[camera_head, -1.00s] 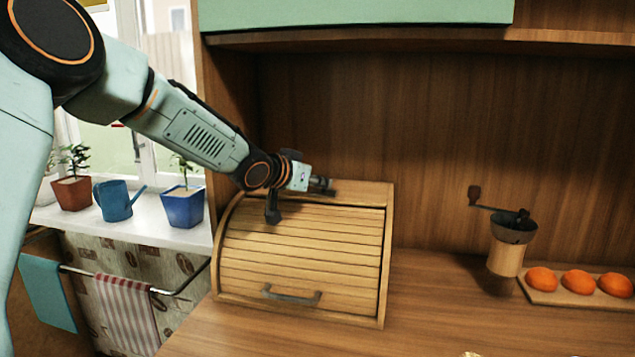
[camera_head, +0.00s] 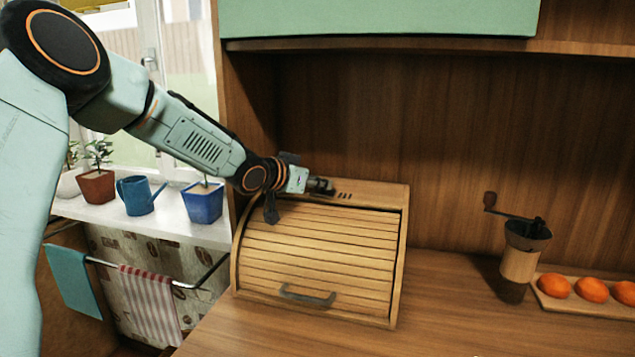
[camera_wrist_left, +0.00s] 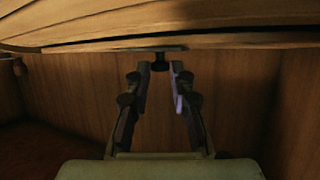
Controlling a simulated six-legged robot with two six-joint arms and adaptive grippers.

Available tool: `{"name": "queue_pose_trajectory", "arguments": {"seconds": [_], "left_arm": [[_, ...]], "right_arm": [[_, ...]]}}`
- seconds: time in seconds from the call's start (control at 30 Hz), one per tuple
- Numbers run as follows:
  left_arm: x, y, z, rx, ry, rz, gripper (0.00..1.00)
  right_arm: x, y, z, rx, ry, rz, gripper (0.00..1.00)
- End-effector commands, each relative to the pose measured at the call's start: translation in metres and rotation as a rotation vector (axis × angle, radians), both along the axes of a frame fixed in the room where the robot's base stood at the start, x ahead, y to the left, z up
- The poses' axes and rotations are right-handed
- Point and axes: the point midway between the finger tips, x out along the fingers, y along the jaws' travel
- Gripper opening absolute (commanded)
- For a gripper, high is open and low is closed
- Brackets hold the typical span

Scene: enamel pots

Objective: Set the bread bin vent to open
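The wooden bread bin (camera_head: 320,255) stands on the counter, its slatted roll front down. Small dark vent slots (camera_head: 344,196) show on its top, just right of my left gripper (camera_head: 325,186). The gripper reaches over the bin's top from the left. In the left wrist view, the two fingers of the left gripper (camera_wrist_left: 160,75) close in around a small dark knob (camera_wrist_left: 160,62), which is between their tips against the bin's wood. The head view hides this knob behind the fingers. My right gripper is not in view.
A coffee grinder (camera_head: 520,255) and a board with orange fruits (camera_head: 592,289) stand to the right. A green cabinet (camera_head: 380,17) hangs above. Plant pots and a blue watering can (camera_head: 138,196) line the left sill.

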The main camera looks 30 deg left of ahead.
Motion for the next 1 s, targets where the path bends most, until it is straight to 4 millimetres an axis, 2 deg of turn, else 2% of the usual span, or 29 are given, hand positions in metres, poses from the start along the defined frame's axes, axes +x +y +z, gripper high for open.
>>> {"name": "queue_pose_trajectory", "arguments": {"seconds": [0.03, 0.17, 0.47, 0.57, 0.83, 1.0], "left_arm": [[0.000, 0.000, 0.000, 0.000, 0.000, 0.000, 0.29], [0.000, 0.000, 0.000, 0.000, 0.000, 0.000, 0.40], [0.000, 0.000, 0.002, 0.000, -0.001, 0.000, 0.40], [0.001, 0.000, 0.010, 0.000, -0.004, -0.001, 0.40], [0.001, 0.000, 0.047, 0.001, -0.004, -0.001, 0.40], [0.001, -0.001, 0.061, 0.001, -0.001, -0.003, 0.40]], "right_arm": [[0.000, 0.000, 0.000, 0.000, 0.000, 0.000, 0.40], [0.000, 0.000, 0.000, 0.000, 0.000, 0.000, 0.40], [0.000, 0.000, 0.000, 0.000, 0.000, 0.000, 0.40], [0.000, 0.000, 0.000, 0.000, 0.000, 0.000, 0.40], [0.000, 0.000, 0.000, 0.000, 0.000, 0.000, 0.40], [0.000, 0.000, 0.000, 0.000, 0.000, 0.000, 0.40]]}}
